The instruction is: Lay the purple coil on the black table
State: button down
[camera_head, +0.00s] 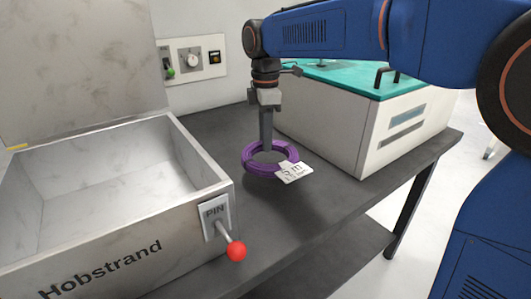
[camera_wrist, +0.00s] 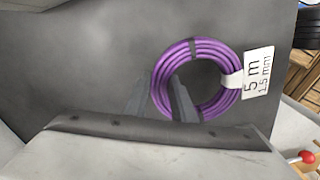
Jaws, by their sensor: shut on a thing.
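The purple coil (camera_head: 248,160) is a ring of cable with a white tag reading 5 m. In the wrist view the coil (camera_wrist: 229,62) shows its tag at the right, marked 5 m, 1.5 mm. My gripper (camera_head: 266,147) points down, shut on the left part of the coil's ring; its fingers also show in the wrist view (camera_wrist: 160,88). The black table (camera_head: 330,205) is directly below the coil. The coil lies roughly flat, but I cannot tell whether it touches the table or hangs just above it.
A metal box (camera_head: 100,240) labelled Hobstrand, with raised lid and a red-knobbed PIN lever (camera_head: 235,250), stands at the left. A white case with a teal top (camera_head: 350,130) stands behind right. The table is clear around the coil and towards the front right.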

jog(key=shift+f, duration=2.25)
jog(key=c, duration=1.5)
grip_release()
jog(key=shift+r, duration=0.1)
notch_tip(320, 180, up, 12)
jog(key=shift+f, duration=0.1)
